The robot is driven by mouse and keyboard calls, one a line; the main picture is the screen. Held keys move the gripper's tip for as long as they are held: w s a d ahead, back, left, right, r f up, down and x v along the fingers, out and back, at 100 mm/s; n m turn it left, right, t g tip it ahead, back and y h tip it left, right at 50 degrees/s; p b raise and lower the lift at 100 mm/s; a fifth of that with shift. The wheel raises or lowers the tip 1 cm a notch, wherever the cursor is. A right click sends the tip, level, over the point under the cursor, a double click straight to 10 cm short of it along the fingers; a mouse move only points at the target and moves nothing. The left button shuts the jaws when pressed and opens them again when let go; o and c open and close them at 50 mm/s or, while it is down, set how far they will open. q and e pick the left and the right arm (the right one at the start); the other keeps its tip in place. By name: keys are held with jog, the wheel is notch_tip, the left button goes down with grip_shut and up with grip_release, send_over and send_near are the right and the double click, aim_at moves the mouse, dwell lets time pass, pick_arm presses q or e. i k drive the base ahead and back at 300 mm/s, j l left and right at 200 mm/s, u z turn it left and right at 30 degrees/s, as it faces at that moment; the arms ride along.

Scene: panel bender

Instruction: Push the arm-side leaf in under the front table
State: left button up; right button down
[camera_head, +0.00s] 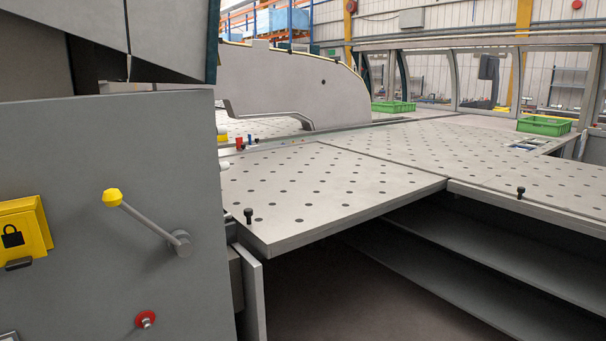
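A grey perforated panel (325,190), which looks like the arm-side leaf, lies level beside the grey cabinet. Its near corner stands out toward me past the front edge of the perforated front table (490,165). A thin seam divides the two, and their tops look about level. A black peg (248,215) stands near the leaf's near left corner. Another black peg (520,192) stands at the front table's near edge. Neither of my grippers is in view.
The grey cabinet (110,220) at left carries a yellow-knobbed lever (145,215), a red knob (146,319) and a yellow lock box (22,230). Open shelves (480,265) lie under the front table. Green crates (544,125) stand at the back.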

aim_at(280, 201)
jog(key=i+l+u, duration=0.15)
jog(key=u, duration=0.4)
jog(key=i+l+u, duration=0.3)
jog(key=l, duration=0.3)
jog(key=i+l+u, duration=0.2)
jog(key=i+l, duration=0.15)
jog(key=l, duration=0.2)
jog(key=i+l, duration=0.15)
jog(key=l, duration=0.25)
jog(key=i+l, duration=0.15)
jog(key=l, duration=0.2)
jog(key=i+l+u, duration=0.1)
jog(key=l, duration=0.3)
jog(key=i+l, duration=0.15)
jog(key=l, duration=0.25)
jog(key=i+l, duration=0.15)
jog(key=l, duration=0.2)
jog(key=i+l, duration=0.15)
jog(key=l, duration=0.25)
jog(key=u, duration=0.05)
